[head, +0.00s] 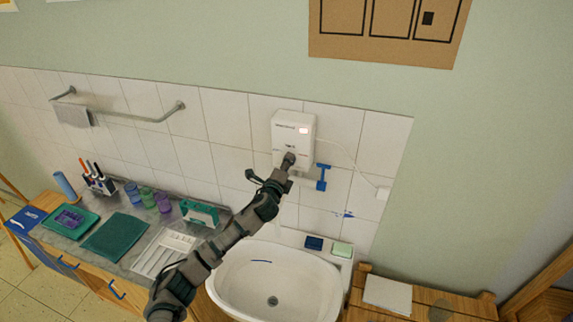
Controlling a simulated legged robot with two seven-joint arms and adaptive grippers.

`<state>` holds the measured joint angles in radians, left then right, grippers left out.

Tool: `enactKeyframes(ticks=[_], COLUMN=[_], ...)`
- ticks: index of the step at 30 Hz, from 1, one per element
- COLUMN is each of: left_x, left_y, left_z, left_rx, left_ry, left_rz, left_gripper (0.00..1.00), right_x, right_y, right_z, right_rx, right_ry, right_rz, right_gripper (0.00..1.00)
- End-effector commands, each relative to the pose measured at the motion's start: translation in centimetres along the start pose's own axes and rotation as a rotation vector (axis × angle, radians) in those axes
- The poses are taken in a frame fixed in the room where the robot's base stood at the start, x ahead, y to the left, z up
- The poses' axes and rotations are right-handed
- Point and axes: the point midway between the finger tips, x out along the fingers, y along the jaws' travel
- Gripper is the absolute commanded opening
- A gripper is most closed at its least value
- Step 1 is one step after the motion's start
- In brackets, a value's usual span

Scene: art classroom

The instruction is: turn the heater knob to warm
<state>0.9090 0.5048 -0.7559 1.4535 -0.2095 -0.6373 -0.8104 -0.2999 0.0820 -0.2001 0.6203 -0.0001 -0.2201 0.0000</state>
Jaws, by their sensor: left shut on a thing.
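The water heater (294,128) is a white box on the tiled wall above the sink, with a small lit window near its top right. My left arm reaches up from the bottom, and my left gripper (287,163) is at the lower front of the heater, where it is shut on the knob. The gripper covers the knob, so its setting cannot be read. My right gripper is not in view.
A white sink (290,272) lies below the heater. A blue fitting (322,177) is just right of the gripper. The left counter (128,218) holds jars, trays and brushes. A towel rail (130,117) is at the left.

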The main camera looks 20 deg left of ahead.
Motion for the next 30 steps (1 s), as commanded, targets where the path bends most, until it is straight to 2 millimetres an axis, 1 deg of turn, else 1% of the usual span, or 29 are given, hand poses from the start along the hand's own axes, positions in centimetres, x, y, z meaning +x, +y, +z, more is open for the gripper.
enactKeyframes(ticks=[1,6,7,8,9,10,19,22,26,30], left_x=[0.0,0.0,0.0,0.0,0.0,0.0,-0.2,-0.8,-2.8,-5.9], left_y=[0.6,0.6,0.6,0.7,0.6,0.6,0.2,0.2,0.3,0.4], left_z=[-0.2,-0.2,-0.2,-0.2,-0.3,-0.2,-0.1,-0.1,-0.1,-0.1], left_rx=[0.003,0.003,0.003,0.003,0.002,0.002,0.001,0.001,0.001,0.001], left_ry=[0.002,0.003,0.003,0.003,0.003,0.003,0.001,0.001,0.003,0.003], left_rz=[0.010,0.010,0.011,0.011,0.010,0.010,0.003,0.003,0.003,0.005], left_gripper=[0.08,0.08,0.45,0.53,0.63,0.68,0.68,0.68,0.68,0.68], right_x=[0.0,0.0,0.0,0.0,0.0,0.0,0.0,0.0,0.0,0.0], right_y=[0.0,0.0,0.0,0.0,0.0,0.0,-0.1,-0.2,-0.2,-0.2], right_z=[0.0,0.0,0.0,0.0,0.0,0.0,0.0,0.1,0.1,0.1], right_rx=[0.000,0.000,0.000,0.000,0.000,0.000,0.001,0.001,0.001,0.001], right_ry=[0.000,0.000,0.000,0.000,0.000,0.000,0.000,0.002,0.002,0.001], right_rz=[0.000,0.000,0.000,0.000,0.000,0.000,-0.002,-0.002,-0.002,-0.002], right_gripper=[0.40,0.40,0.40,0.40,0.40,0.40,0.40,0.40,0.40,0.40])
